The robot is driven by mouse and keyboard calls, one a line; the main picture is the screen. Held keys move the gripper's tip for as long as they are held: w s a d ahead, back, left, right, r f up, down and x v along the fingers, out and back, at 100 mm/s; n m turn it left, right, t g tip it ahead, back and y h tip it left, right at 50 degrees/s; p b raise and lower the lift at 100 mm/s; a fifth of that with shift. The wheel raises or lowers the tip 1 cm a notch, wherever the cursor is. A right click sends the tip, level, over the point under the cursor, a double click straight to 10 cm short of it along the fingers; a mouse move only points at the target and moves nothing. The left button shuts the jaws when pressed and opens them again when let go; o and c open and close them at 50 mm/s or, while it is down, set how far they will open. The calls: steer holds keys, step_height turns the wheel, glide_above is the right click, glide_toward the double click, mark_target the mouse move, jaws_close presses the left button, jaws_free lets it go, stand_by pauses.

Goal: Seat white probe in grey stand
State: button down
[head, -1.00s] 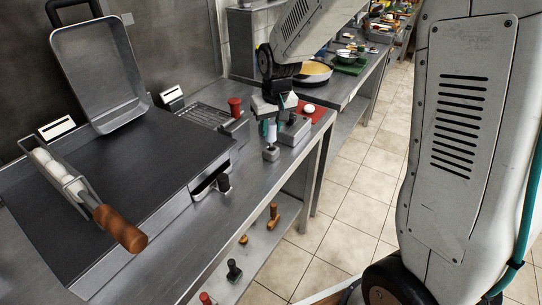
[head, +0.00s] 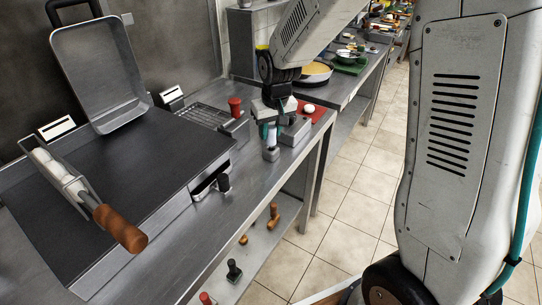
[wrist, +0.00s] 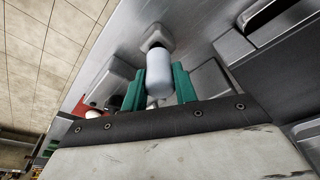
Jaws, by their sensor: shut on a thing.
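The white probe (wrist: 158,76) is a pale, rounded cylinder between the teal fingers of my gripper (wrist: 157,84). My gripper is shut on it. In the head view my gripper (head: 270,130) points down over the counter, with the probe (head: 272,138) upright below it. The grey stand (head: 270,154) is a small block on the counter directly under the probe. In the wrist view the stand (wrist: 152,33) shows a dark opening right at the probe's far end. The two overlap in view, and I cannot tell whether the tip is inside the opening.
A grey block (head: 295,131) stands close to the right of the stand. A red cup (head: 235,106) is behind to the left, and a white ball (head: 308,108) lies by a red mat (head: 322,113). The counter's front edge is near. A dark griddle (head: 130,160) fills the left.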

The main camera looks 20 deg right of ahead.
steer(key=shift+f, duration=0.15)
steer(key=c, duration=1)
jaws_free()
steer(key=shift+v, duration=3.9)
steer(key=shift+v, duration=2.25)
